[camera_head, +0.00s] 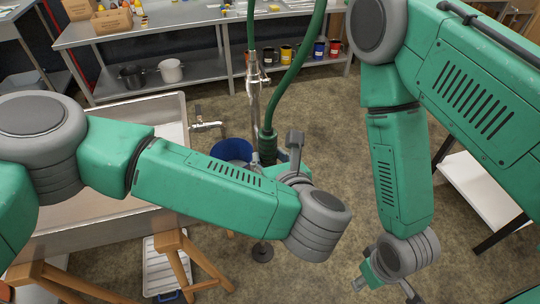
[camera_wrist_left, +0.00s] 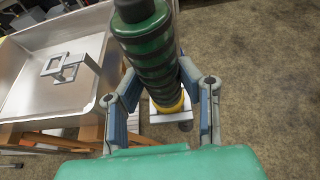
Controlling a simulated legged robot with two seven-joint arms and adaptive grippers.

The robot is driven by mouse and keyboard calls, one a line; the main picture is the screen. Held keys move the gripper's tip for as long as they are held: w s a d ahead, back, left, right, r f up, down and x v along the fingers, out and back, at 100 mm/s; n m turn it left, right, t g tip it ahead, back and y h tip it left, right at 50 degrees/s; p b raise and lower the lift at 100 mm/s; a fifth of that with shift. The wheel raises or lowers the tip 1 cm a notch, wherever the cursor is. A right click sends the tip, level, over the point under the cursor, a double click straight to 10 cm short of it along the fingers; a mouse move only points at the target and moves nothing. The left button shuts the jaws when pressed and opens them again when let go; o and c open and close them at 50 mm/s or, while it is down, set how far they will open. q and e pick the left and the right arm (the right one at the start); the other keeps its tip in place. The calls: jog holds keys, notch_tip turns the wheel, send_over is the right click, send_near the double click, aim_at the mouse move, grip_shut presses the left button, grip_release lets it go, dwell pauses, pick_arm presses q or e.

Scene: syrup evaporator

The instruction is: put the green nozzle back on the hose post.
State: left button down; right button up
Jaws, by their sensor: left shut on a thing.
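The green nozzle (camera_head: 267,143) hangs from the end of a green hose in the head view, in front of the hose post (camera_head: 254,92). In the left wrist view the nozzle (camera_wrist_left: 150,45) is ribbed green and black with a yellow lower end, and it runs between the two fingers. My left gripper (camera_wrist_left: 168,85) is shut on it; in the head view my left wrist partly hides this gripper. The post is a slim metal stand with a round dark base on the floor. My right gripper (camera_head: 386,286) is low at the bottom right, away from the nozzle; its jaws are unclear.
A blue bucket (camera_head: 231,149) stands just left of the nozzle. A large metal pan (camera_head: 182,112) on a wooden frame fills the left. A steel bench (camera_head: 205,24) with pots and coloured cans is at the back. Open floor lies between post and bench.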

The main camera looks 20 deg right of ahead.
pick_arm(q)
jog(key=c, duration=1)
grip_release()
jog(key=shift+c, duration=0.2)
